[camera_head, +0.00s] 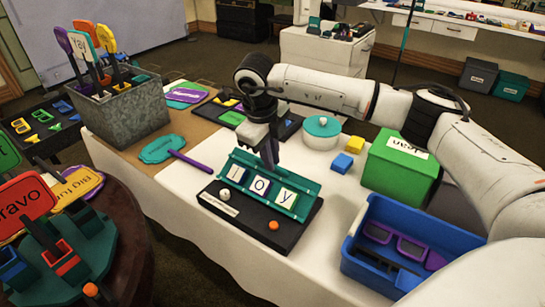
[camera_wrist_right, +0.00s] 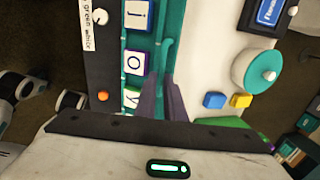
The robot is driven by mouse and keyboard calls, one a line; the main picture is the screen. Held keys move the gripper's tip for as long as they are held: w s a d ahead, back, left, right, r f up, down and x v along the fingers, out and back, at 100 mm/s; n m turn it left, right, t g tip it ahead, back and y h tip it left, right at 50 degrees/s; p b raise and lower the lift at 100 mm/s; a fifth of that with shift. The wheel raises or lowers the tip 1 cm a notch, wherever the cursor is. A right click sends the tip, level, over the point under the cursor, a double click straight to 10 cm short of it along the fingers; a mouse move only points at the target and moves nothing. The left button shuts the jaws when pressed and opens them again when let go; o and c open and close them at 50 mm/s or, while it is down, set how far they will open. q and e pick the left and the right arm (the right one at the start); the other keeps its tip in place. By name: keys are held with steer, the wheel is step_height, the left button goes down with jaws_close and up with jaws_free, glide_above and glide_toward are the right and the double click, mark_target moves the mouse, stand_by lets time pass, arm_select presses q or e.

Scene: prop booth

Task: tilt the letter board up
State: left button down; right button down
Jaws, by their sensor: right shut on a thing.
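The teal letter board (camera_head: 304,205) sits on a black base (camera_head: 268,233) on the white table and leans at a slant. White tiles on it read J, O, Y. The base has a white knob (camera_head: 224,194), an orange knob (camera_head: 273,226) and a small white label. My right gripper (camera_head: 269,160) reaches down at the board's upper edge and is shut on it. In the right wrist view, the dark fingers (camera_wrist_right: 164,98) close at the edge of the teal board (camera_wrist_right: 139,42), near the Y tile, which is partly hidden. My left gripper is not in view.
A blue crate (camera_head: 358,262) and a green box (camera_head: 395,165) stand to the right. Blue (camera_head: 342,163) and yellow (camera_head: 355,144) blocks and a round teal-lidded tin (camera_head: 322,131) lie behind the board.

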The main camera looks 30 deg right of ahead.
steer(key=shift+s+a+f, duration=0.4)
steer(key=shift+a+f, duration=0.25)
steer(key=shift+a, duration=0.2)
steer(key=c, duration=1.8)
jaws_free()
steer(key=shift+w, duration=0.15)
steer(key=shift+c, duration=0.2)
steer(key=shift+r, duration=0.1)
steer(key=shift+r, duration=0.25)
steer(key=w+v, duration=0.1)
steer(key=v, duration=0.8)
steer(key=shift+s+d+r, duration=0.25)
steer(key=shift+s+r, duration=0.1)
steer(key=shift+r, duration=0.05)
